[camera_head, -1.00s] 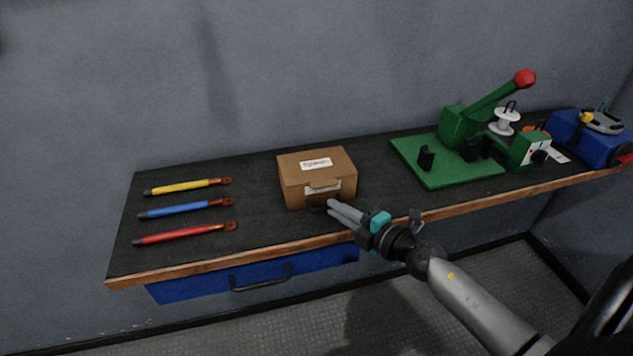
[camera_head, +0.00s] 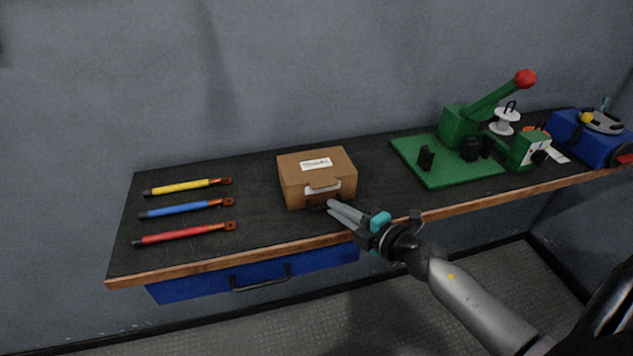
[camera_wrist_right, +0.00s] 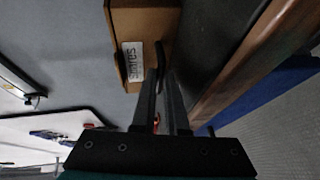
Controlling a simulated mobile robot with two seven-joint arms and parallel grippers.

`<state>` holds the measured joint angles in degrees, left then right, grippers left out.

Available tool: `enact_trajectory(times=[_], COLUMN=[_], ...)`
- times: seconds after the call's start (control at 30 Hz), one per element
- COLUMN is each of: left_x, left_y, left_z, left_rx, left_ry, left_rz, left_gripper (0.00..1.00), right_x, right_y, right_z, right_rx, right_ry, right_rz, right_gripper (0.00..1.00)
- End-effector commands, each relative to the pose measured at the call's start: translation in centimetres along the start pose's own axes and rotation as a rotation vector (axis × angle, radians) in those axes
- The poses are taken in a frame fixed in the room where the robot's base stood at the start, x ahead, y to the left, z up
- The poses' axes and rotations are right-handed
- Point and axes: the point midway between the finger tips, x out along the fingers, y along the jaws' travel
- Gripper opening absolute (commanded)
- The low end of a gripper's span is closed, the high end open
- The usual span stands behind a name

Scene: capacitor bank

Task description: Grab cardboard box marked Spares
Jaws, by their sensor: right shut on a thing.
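The brown cardboard box (camera_head: 317,178) sits on the dark workbench top, with a white label on its lid and another on its front. A dark handle (camera_head: 316,203) is at the lower front of the box. In the right wrist view the box (camera_wrist_right: 145,18) shows a white label reading "Spares", and the dark handle (camera_wrist_right: 160,57) lies by the fingertips. My right gripper (camera_head: 333,206) is at the front of the box, its fingers close together and shut on the handle; it also shows in the right wrist view (camera_wrist_right: 167,75). My left gripper is not in view.
Yellow (camera_head: 185,187), blue (camera_head: 185,208) and red (camera_head: 180,235) handled tools lie left of the box. A green press (camera_head: 460,150) with a red-knobbed lever stands to the right. A blue drawer (camera_head: 215,282) is under the wooden front edge (camera_head: 240,256). Bench space beside the box is clear.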

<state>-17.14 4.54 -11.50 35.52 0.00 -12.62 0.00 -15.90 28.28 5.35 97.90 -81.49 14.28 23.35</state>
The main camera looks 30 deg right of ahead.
Motion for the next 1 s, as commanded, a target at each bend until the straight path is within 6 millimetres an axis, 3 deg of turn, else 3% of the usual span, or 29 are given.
enact_trajectory(times=[0.67,1.0], left_x=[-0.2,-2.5], left_y=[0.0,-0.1], left_z=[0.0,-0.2], left_rx=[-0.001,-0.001], left_ry=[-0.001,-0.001], left_rz=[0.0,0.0], left_gripper=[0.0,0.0], right_x=[0.0,-0.6], right_y=[0.3,2.9], right_z=[0.0,-0.3], right_rx=[-0.001,-0.003], right_ry=[0.0,0.001], right_rz=[0.001,0.001], right_gripper=[0.0,0.0])
